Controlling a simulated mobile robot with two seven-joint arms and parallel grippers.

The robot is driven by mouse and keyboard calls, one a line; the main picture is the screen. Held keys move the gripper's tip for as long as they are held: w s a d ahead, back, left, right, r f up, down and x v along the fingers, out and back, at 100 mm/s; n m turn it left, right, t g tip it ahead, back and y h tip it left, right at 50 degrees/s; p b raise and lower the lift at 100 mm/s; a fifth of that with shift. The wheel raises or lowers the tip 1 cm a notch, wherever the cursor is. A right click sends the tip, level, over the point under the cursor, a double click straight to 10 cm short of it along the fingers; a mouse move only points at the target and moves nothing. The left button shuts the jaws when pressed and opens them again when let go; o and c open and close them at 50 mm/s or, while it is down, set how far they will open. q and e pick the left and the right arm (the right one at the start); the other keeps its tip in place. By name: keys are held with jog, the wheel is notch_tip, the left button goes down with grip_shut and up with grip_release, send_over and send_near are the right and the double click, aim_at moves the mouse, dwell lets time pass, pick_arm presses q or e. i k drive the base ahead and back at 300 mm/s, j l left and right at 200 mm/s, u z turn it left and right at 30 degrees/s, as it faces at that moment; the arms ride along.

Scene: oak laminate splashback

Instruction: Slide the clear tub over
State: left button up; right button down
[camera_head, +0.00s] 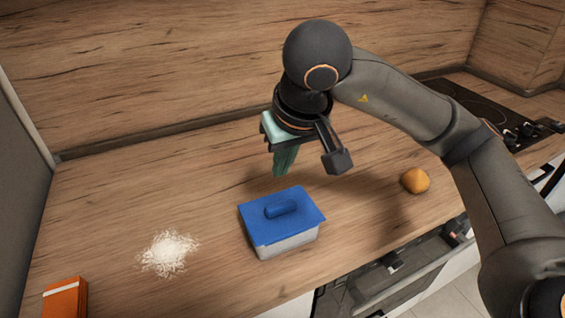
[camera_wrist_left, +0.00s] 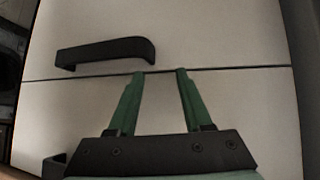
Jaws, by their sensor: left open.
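The clear tub (camera_head: 290,243) stands on the wooden counter with a blue lid (camera_head: 281,214) on it; the lid has a raised blue handle. My right gripper (camera_head: 284,168) has green fingers pointing down, above and behind the tub in the head view, apart from it. Its fingers overlap from this side, so I cannot tell if they are open. My left gripper (camera_wrist_left: 160,72) shows in the left wrist view, its two green fingers apart with nothing between them, in front of pale cabinet fronts. It is not seen in the head view.
A pile of white shreds (camera_head: 168,253) lies left of the tub. An orange box (camera_head: 65,299) stands at the front left, and an orange-brown round item (camera_head: 415,180) at the right. A dark hob (camera_head: 470,108) is beyond. A black handle (camera_wrist_left: 105,52) sticks out from the cabinet.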

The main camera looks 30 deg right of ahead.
aim_at(263, 252)
jog(key=k, duration=1)
